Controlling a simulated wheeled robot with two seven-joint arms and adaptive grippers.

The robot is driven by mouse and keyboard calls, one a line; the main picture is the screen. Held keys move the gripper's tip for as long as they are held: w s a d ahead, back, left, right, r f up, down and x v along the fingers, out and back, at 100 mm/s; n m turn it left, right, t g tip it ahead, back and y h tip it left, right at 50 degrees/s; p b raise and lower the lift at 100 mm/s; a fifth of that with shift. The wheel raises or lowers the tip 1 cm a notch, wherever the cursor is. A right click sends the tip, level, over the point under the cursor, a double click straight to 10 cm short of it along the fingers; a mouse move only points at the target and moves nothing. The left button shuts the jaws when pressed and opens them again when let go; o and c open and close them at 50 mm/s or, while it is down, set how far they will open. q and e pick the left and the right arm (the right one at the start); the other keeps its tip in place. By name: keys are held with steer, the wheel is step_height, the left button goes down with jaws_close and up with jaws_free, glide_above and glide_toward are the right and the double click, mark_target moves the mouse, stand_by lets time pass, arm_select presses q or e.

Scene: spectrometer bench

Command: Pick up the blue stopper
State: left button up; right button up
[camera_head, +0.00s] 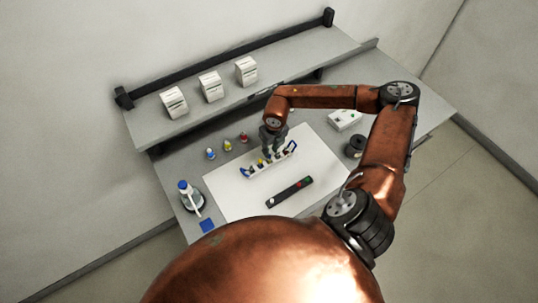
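I cannot tell for certain which blue item is the stopper. A small piece with a blue top (210,153) stands at the left of a short row at the back of the bench. A bottle with a blue top (184,187) stands at the left edge. My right gripper (271,155) points down over a small white rack with blue ends (246,171) on the white mat (235,203). Its fingers hide part of the rack and are too small to show whether they are open or hold anything. My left gripper is out of view.
Yellow-topped (227,146) and red-topped (243,138) pieces stand behind the mat. A black bar-shaped device (289,192) lies on the mat. A white box (345,119) and a dark round object (355,146) are at right. A raised shelf (150,126) holds white boxes.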

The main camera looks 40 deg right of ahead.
mark_target(269, 157)
steer(key=f, duration=0.1)
steer(key=w+f+p, duration=0.1)
steer(key=f, duration=0.1)
steer(key=shift+a+f, duration=0.1)
steer(key=shift+f, duration=0.2)
steer(key=shift+s+f, duration=0.15)
steer(key=shift+f, duration=0.15)
steer(key=shift+c, duration=0.3)
steer(key=c, duration=0.4)
